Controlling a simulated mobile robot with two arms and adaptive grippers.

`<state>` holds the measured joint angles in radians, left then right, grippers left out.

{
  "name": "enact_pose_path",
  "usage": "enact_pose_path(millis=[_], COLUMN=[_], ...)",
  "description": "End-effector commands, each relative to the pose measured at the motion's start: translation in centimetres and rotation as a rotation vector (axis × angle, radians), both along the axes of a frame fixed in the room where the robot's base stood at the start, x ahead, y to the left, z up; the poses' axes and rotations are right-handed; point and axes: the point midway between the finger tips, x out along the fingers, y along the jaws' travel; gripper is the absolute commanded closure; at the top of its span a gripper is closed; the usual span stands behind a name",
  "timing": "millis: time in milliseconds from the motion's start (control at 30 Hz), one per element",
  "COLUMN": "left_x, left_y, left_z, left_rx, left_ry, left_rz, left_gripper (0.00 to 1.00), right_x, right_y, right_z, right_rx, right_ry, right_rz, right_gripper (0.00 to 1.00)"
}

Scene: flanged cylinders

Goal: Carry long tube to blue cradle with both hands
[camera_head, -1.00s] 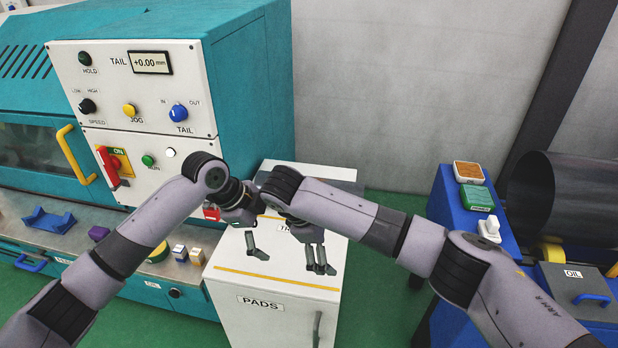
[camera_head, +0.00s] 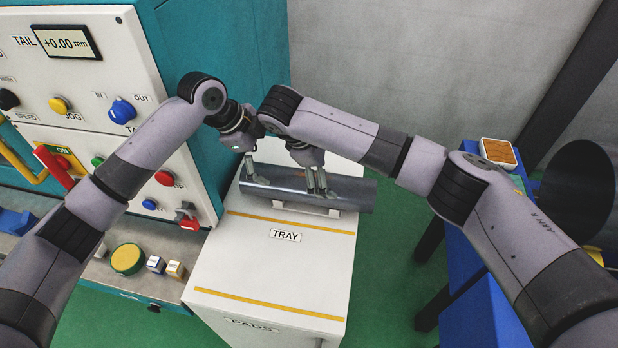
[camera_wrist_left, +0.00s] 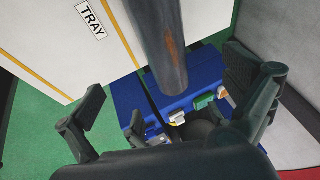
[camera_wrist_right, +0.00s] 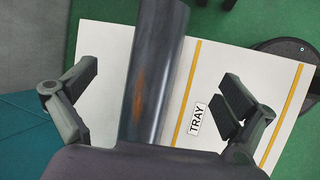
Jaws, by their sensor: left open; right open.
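The long tube (camera_head: 348,194), dark grey metal, lies crosswise at the back of the white cabinet marked TRAY, on a low pale support. My left gripper (camera_head: 255,172) is open at the tube's left end. My right gripper (camera_head: 317,184) is open over its middle. In the left wrist view the tube (camera_wrist_left: 161,40) runs between the spread fingers, with a rusty patch. In the right wrist view the tube (camera_wrist_right: 155,70) also passes between open fingers. Contact cannot be told. A blue piece (camera_head: 14,222), probably the blue cradle, is partly cut off at the left edge.
The teal machine with its control panel (camera_head: 60,100) stands close on the left. A round yellow-topped part (camera_head: 127,259) and small blocks sit on its ledge. A blue bench (camera_head: 470,215) stands right. The front of the cabinet top (camera_head: 245,262) is clear.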

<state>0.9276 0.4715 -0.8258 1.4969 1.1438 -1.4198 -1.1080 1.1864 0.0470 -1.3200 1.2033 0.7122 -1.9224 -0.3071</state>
Motion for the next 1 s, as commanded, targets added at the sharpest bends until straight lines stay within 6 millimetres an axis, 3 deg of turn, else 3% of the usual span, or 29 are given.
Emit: enact_pose_path(millis=[367,1000], left_x=[0.2,2.7], left_y=[-0.5,-5.8], left_z=[-1.0,-11.7], left_rx=[0.0,-0.001], left_ry=[0.002,0.004], left_rz=[0.001,0.001], left_gripper=[0.0,0.0], right_x=[0.2,2.7], right_y=[-0.5,-5.8], right_z=[-1.0,-11.7], right_rx=[0.0,-0.002], right_ry=[0.001,0.002], right_rz=[-0.002,-0.003], right_gripper=[0.0,0.0])
